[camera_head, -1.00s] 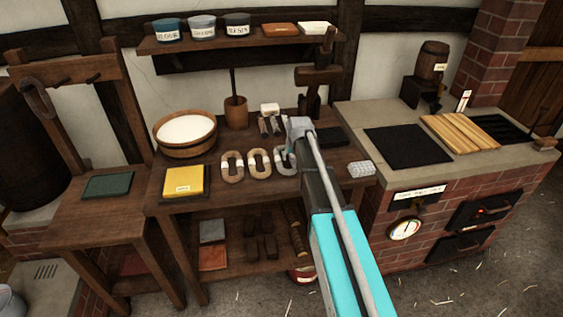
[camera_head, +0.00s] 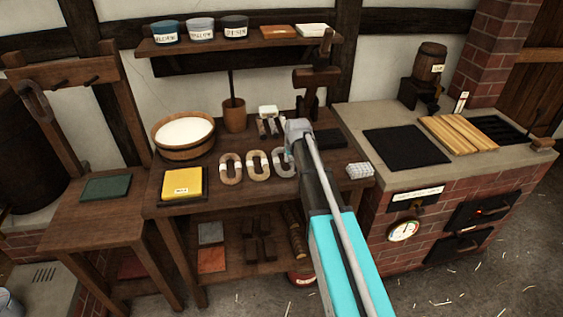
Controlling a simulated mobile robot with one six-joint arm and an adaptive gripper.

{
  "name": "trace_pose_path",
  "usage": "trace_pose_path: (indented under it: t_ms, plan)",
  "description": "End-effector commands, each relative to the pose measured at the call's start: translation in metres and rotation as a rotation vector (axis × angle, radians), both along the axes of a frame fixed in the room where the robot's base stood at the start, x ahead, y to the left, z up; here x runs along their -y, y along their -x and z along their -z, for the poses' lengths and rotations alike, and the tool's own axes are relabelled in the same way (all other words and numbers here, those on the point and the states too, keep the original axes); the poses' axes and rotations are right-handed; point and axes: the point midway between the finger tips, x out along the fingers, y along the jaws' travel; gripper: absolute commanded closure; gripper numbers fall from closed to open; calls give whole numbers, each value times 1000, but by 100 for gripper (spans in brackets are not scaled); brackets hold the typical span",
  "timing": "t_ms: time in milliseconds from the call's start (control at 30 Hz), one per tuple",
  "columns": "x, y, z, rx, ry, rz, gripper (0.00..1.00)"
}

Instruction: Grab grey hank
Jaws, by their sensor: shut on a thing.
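The grey hank (camera_head: 281,164) is an oblong loop at the right end of a row of three on the dark wooden bench. Its right side is partly covered by my arm. My gripper (camera_head: 291,152) is at this hank's right side, shut on it; the fingertips are mostly hidden behind my own wrist. The hank appears at bench height; I cannot tell whether it is clear of the bench top. A brown hank (camera_head: 231,169) and a paler beige hank (camera_head: 258,165) lie to its left, apart from it.
A yellow block (camera_head: 182,183) and a wooden tub (camera_head: 184,137) of white stuff stand left on the bench. A mortar (camera_head: 235,116) and a dark upright stand (camera_head: 309,90) are behind. A white gridded block (camera_head: 359,171) sits at the right edge. The brick stove (camera_head: 440,205) adjoins on the right.

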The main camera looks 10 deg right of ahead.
Motion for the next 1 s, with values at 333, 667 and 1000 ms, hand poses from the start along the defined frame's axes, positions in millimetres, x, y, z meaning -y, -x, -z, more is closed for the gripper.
trace_pose_path:
  t_ms: [333, 667, 1000]
  plan:
    - [0, 0, -6, 0, 0, 0, 100]
    - [0, 0, -30, 0, 0, 0, 100]
    - [20, 20, -69, 0, -1, 2, 100]
